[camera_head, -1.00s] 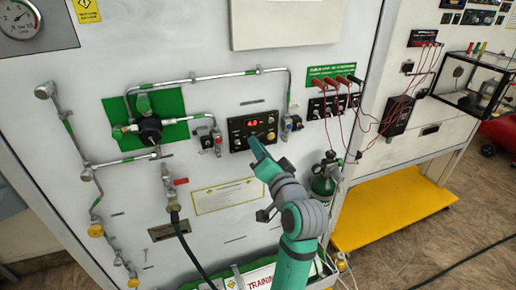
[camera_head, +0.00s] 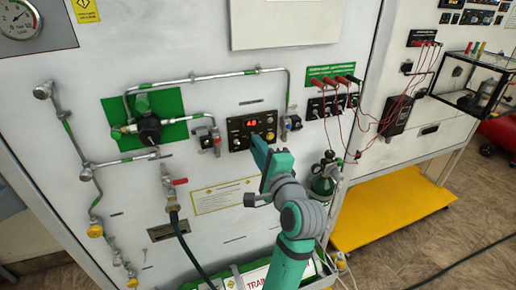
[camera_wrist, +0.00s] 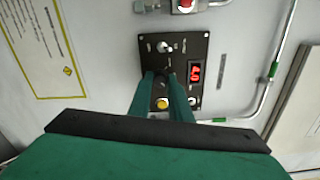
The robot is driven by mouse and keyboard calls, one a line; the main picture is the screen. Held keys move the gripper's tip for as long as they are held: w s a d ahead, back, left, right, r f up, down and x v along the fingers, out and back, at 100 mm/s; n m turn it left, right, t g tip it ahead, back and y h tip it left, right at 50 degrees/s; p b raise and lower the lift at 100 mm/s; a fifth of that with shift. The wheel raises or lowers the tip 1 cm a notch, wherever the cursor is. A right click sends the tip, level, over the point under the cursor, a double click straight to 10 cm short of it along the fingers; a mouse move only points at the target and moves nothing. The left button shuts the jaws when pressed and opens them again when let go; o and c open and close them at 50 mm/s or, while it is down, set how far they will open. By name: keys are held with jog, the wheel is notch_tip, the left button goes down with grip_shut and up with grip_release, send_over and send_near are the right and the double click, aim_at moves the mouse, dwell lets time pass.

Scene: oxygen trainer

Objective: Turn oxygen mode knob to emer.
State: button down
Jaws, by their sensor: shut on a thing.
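The oxygen control panel (camera_head: 239,123) is a small black plate on the white wall, with a lit red display (camera_head: 254,123) and several knobs and switches. In the wrist view the panel (camera_wrist: 150,60) appears turned sideways, its display (camera_wrist: 195,74) reading about 4.0. My gripper (camera_head: 256,141) reaches the panel's lower middle, below the display. In the wrist view its two green fingers (camera_wrist: 164,78) are closed around a small dark knob at the panel. The fingers mostly hide this knob, and its setting and label are unreadable.
A yellow knob (camera_wrist: 162,103) lies close to the fingers, and a light switch (camera_wrist: 165,47) sits farther along the panel. Metal pipes (camera_head: 210,76) and valves surround the panel. Red cables (camera_head: 368,118) hang to the right, above a green cylinder (camera_head: 324,184).

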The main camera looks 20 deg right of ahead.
jog(key=shift+m, duration=0.8)
jog(key=shift+a, duration=0.15)
jog(key=c, duration=1.6)
grip_release()
jog(key=s, duration=1)
jog(key=shift+s+d, duration=0.3)
jog(key=shift+s, duration=0.1)
